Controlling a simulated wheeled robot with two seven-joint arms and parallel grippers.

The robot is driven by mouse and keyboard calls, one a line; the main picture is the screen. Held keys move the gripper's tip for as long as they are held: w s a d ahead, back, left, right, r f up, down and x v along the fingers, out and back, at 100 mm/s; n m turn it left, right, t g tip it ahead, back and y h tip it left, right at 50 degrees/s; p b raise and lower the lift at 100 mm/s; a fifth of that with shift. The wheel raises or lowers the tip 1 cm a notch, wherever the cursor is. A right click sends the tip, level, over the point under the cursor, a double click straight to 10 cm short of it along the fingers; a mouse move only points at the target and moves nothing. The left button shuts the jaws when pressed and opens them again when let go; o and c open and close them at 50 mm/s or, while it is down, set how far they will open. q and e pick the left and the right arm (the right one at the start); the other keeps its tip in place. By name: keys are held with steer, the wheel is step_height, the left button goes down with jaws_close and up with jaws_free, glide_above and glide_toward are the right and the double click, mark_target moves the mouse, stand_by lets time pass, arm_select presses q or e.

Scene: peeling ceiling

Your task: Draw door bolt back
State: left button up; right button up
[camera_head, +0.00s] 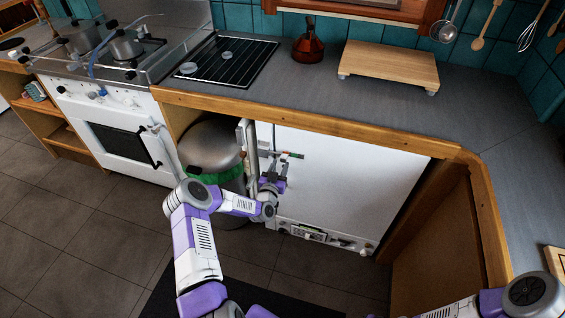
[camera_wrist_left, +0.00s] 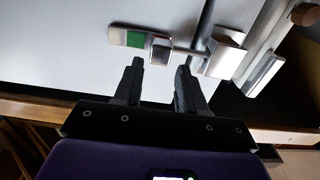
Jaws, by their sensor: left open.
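The white door (camera_head: 350,178) under the counter carries a small metal bolt (camera_head: 290,155) near its upper left edge, with red and green marks. In the left wrist view the bolt (camera_wrist_left: 160,50) shows a plate with a green patch, a square knob and a metal bracket. My left gripper (camera_head: 272,172) is at the door just below the bolt. In the left wrist view its open fingers (camera_wrist_left: 157,78) point toward the knob, with nothing between them; I cannot tell whether they touch it. My right arm shows at the lower right, but its gripper is out of view.
A vertical bar handle (camera_head: 251,145) stands left of the bolt. A steel bin (camera_head: 210,147) with a green rim stands beside it under the counter (camera_head: 320,95). A white stove (camera_head: 105,130) is further left. Tiled floor lies in front of it.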

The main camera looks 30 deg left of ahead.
mark_target(283, 159)
arm_select(q)
steer(key=shift+b+x, duration=0.45)
steer(key=shift+x, duration=1.5)
jaws_close()
